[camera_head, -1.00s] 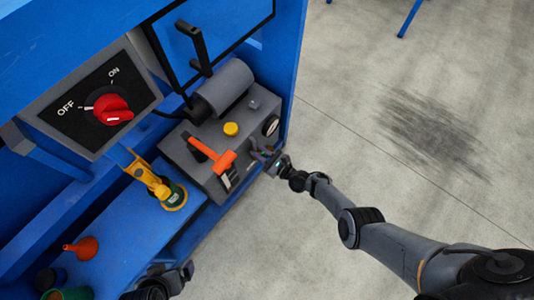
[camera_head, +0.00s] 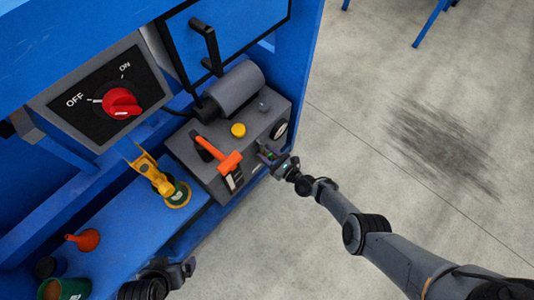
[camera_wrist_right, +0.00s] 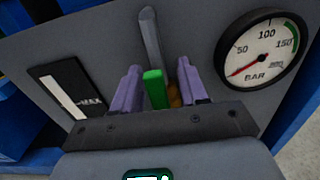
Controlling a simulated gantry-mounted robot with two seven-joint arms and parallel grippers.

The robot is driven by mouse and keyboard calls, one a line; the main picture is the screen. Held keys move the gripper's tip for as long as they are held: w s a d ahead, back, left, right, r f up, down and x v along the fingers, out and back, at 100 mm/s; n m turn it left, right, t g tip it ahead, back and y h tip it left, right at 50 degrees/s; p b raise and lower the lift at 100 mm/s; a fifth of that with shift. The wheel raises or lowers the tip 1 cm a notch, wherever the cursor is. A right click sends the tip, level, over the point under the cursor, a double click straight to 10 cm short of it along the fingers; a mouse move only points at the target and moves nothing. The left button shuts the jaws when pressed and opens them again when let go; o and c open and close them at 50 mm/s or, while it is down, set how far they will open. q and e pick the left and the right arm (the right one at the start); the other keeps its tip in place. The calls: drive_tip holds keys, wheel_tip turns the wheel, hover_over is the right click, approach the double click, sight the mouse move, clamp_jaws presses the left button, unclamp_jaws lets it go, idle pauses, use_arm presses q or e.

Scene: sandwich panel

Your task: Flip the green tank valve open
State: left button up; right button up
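The green valve handle (camera_wrist_right: 155,90) stands on the grey tank unit's front face. In the right wrist view it lies between the two purple fingers of my right gripper (camera_wrist_right: 158,88), with a visible gap on either side. The gripper is open around it; I cannot see firm contact. In the head view my right gripper (camera_head: 268,153) is at the front face of the grey unit (camera_head: 205,175), below the gauge. My left gripper (camera_head: 182,270) is at the bottom, away from the valve; its fingers are too unclear to judge.
A pressure gauge (camera_wrist_right: 262,48) is right of the valve, with its needle low. An orange-handled lever (camera_head: 218,155) and a yellow cap (camera_head: 238,130) are on the unit. A red OFF/ON knob (camera_head: 122,102) is at upper left. Open floor (camera_head: 350,80) lies to the right.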

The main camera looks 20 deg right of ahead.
drive_tip(key=shift+s+d+p, duration=0.25)
drive_tip(key=shift+s+p, duration=0.15)
drive_tip(key=shift+s, duration=0.15)
drive_tip(key=p+v, duration=0.3)
drive_tip(key=v, duration=0.6)
drive_tip(key=shift+s+d, duration=0.25)
